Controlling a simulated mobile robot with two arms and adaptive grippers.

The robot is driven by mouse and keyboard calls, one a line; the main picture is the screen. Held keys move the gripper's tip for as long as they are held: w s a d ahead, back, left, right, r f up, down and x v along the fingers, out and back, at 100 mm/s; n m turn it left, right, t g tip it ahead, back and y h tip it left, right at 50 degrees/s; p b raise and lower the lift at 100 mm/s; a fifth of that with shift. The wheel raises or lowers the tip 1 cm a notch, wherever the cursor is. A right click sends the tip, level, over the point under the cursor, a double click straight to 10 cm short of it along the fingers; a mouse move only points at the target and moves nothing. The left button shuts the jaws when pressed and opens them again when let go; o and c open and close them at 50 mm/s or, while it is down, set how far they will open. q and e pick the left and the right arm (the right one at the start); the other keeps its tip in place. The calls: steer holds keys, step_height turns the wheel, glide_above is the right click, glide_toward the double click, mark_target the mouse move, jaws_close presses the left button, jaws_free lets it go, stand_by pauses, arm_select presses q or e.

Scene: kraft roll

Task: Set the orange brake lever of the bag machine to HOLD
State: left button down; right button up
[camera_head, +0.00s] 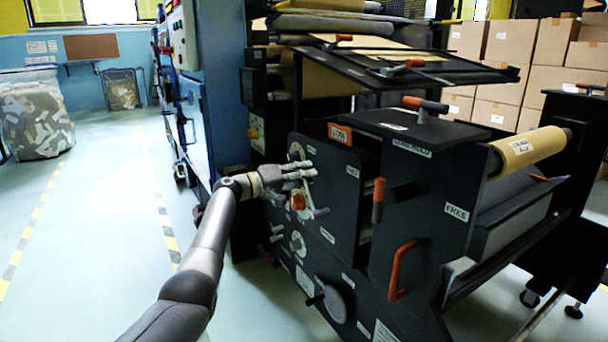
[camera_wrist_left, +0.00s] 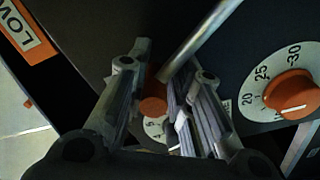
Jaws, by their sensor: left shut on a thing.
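My left gripper (camera_head: 300,172) is at the front panel of the dark bag machine (camera_head: 340,215). In the left wrist view its fingers (camera_wrist_left: 165,85) stand on either side of a small orange grip (camera_wrist_left: 152,105), by a bare metal rod (camera_wrist_left: 200,45); it is shut on this orange lever. The fingers hide much of it in the head view, and I cannot tell its setting. Another upright orange handle (camera_head: 378,200) stands to the right on the machine. A FREE label (camera_head: 456,212) is on the machine's right face; I cannot read a HOLD label. My right gripper is not in view.
An orange dial knob (camera_wrist_left: 292,95) with a numbered scale is close to the fingers. A LOW label (camera_head: 340,134) sits above. An orange loop handle (camera_head: 400,270) and a kraft roll (camera_head: 525,150) are to the right. Open floor (camera_head: 100,230) lies left.

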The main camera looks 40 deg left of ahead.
arm_select(q)
steer(key=shift+d+f, duration=0.15)
steer(key=shift+f, duration=0.15)
steer(key=c, duration=1.3)
jaws_free()
steer(key=shift+c, duration=0.2)
steer(key=shift+o, duration=0.4)
steer(key=shift+r, duration=0.15)
steer(key=shift+s+a, duration=0.1)
steer(key=shift+a, duration=0.1)
steer(key=v, duration=1.1)
steer(key=shift+s, duration=0.4)
